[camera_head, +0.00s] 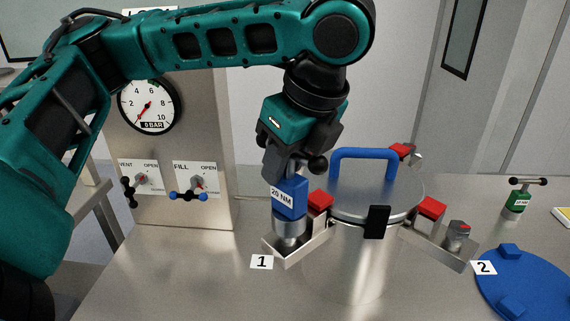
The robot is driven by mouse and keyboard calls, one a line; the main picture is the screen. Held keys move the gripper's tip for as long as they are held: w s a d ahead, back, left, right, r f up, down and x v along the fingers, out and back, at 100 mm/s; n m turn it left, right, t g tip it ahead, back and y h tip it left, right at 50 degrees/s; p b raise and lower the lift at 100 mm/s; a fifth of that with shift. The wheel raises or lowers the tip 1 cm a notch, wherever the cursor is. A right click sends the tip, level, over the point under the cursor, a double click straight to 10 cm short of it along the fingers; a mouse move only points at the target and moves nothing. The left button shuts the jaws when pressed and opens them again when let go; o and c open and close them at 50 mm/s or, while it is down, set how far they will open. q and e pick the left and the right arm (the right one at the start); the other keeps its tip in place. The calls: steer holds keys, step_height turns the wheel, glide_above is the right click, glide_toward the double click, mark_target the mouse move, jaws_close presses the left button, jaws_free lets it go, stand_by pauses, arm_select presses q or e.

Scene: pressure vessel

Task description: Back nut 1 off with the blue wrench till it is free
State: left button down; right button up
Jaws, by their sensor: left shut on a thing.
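The blue wrench (290,198), marked 20 NM, stands upright with its metal socket (288,232) down over the place of nut 1, beside the label 1 (262,262). The socket hides nut 1. My left gripper (296,166) is shut on the top of the wrench, with its arm reaching over from the left. The pressure vessel (350,262) has its lid (375,200) on, with a blue handle. My right gripper is not in view.
A green wrench (517,200) stands at the right, behind a round blue holder (530,285). A panel (185,120) at the back left carries a gauge near 0 bar and the vent and fill valves. The table's front left is clear.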

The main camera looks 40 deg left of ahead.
arm_select(q)
steer(key=shift+r, duration=3.1)
steer(key=m+t, duration=0.1)
steer(key=m, duration=0.2)
steer(key=shift+w+d+m, duration=0.1)
steer(key=shift+d+m, duration=0.05)
steer(key=shift+m, duration=0.25)
steer(key=m+t+h, duration=0.1)
steer(key=m, duration=0.2)
steer(key=shift+w+m+t, duration=0.1)
steer(key=shift+m+t, duration=0.2)
steer(key=m+h, duration=0.1)
steer(key=m, duration=0.2)
steer(key=r+m+t+h, duration=0.1)
steer(key=m, duration=0.2)
steer(key=shift+w+d+h, duration=0.15)
steer(key=shift+h, duration=0.15)
steer(key=shift+f+b, duration=0.9)
steer(key=shift+f, duration=3.1)
